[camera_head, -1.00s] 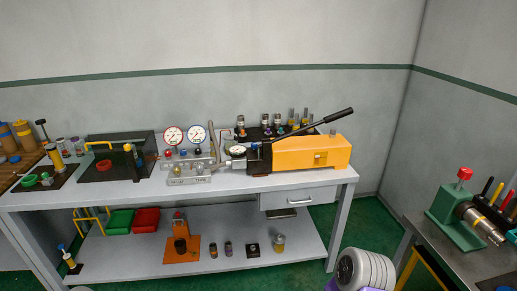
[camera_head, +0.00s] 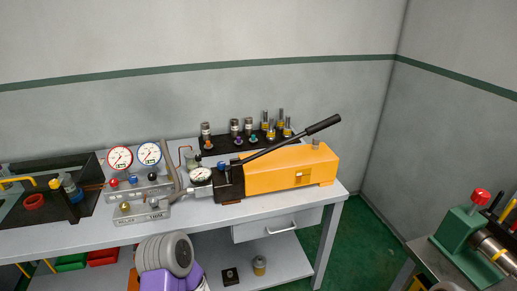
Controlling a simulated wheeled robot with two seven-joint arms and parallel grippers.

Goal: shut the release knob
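An orange hand pump (camera_head: 290,168) with a long black lever (camera_head: 295,135) lies on the right part of the grey workbench. A small blue knob (camera_head: 221,165) sits at its black front block (camera_head: 230,183), beside a round gauge (camera_head: 201,175). I take this for the release knob, but cannot tell whether it is open or shut. A grey manifold (camera_head: 143,208) with red, blue and black knobs stands to the left, its front labels too small to read. Neither gripper shows; only a grey and purple arm link of mine is at the bottom.
Two dial gauges (camera_head: 120,159) stand above the manifold. A black rack (camera_head: 245,142) of metal fittings is behind the pump. A green vise (camera_head: 462,232) is on another bench at the right. The workbench (camera_head: 270,205) is bare along its front edge below the pump.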

